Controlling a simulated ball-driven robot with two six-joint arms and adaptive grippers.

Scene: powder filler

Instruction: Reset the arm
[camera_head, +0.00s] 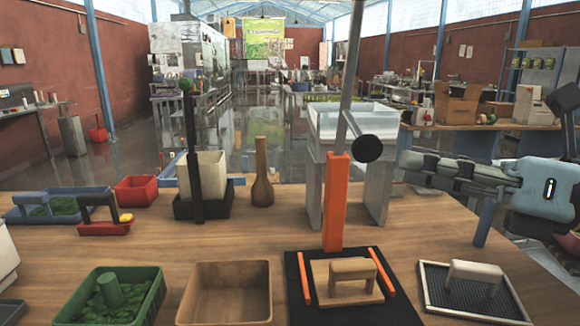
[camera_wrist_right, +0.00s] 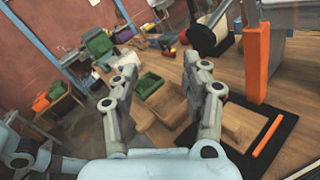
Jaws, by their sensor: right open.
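My right arm comes in from the right edge of the head view. My right gripper (camera_head: 428,167) is held above the right back part of the table, pointing left, with nothing between its fingers. In the right wrist view its two fingers (camera_wrist_right: 162,82) are spread wide apart and empty. The powder filler (camera_head: 336,205) has an orange upright, a black knob on a grey rod and a white hopper behind it. My gripper is to its right, apart from it. My left gripper is not in view.
The wooden table (camera_head: 180,245) holds a green bin (camera_head: 150,300), a wooden tray (camera_head: 262,290), a black mat (camera_head: 300,315) with a wooden block (camera_head: 352,268), and a mesh tray (camera_head: 510,305) with a pale handle. A brown bottle (camera_head: 262,180) and red box (camera_head: 136,190) stand further back.

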